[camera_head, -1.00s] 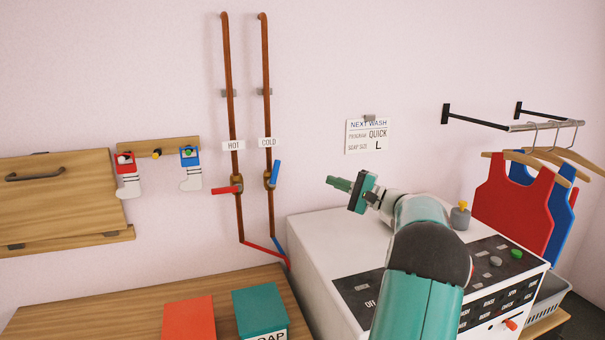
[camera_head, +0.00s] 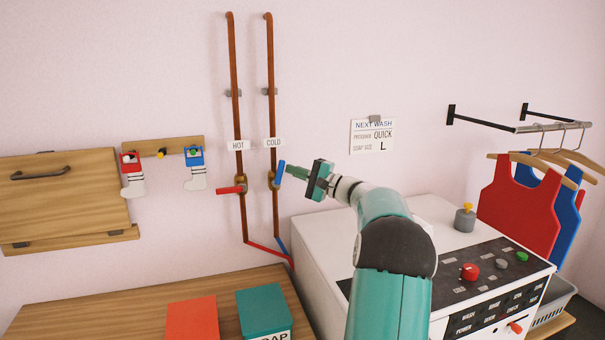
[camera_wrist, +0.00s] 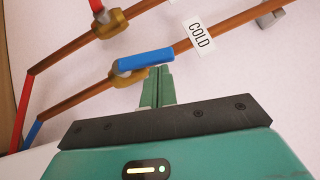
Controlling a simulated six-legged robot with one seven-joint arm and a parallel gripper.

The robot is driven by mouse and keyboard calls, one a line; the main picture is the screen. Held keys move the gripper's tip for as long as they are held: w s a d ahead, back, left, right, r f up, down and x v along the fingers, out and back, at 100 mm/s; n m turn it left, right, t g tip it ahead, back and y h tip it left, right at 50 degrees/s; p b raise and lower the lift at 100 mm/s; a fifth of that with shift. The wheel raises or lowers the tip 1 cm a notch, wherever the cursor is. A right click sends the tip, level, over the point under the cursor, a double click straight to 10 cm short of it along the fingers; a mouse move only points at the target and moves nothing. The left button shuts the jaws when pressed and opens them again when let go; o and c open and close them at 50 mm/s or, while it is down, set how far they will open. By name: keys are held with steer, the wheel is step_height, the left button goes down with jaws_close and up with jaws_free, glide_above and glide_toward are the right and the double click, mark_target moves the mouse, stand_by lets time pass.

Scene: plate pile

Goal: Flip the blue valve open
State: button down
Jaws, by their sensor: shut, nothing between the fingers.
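The blue valve handle (camera_head: 280,174) is on the right copper pipe below the COLD label (camera_head: 273,142). It points mostly upward, nearly along the pipe, with a slight tilt to the right. My gripper (camera_head: 288,171) is shut and empty, its fingertips right at the handle from the right side. In the wrist view the blue handle (camera_wrist: 146,60) lies across the tips of the shut fingers (camera_wrist: 158,84). I cannot tell for sure whether they touch. The brass valve body (camera_wrist: 122,82) is partly hidden behind the handle.
The red valve handle (camera_head: 229,190) on the HOT pipe (camera_head: 238,120) points left, close by. The white washing machine (camera_head: 318,240) stands below my arm. A red box (camera_head: 192,318) and a teal box (camera_head: 264,312) stand on the wooden counter (camera_head: 120,315).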

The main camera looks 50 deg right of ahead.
steer(key=shift+w+a+r, duration=0.1)
steer(key=shift+a+r, duration=0.15)
steer(key=shift+r, duration=0.1)
steer(key=shift+w+a+r+n+g, duration=0.2)
steer(key=shift+a+r+n+g, duration=0.15)
steer(key=shift+n+g, duration=0.15)
steer(key=shift+f, duration=0.1)
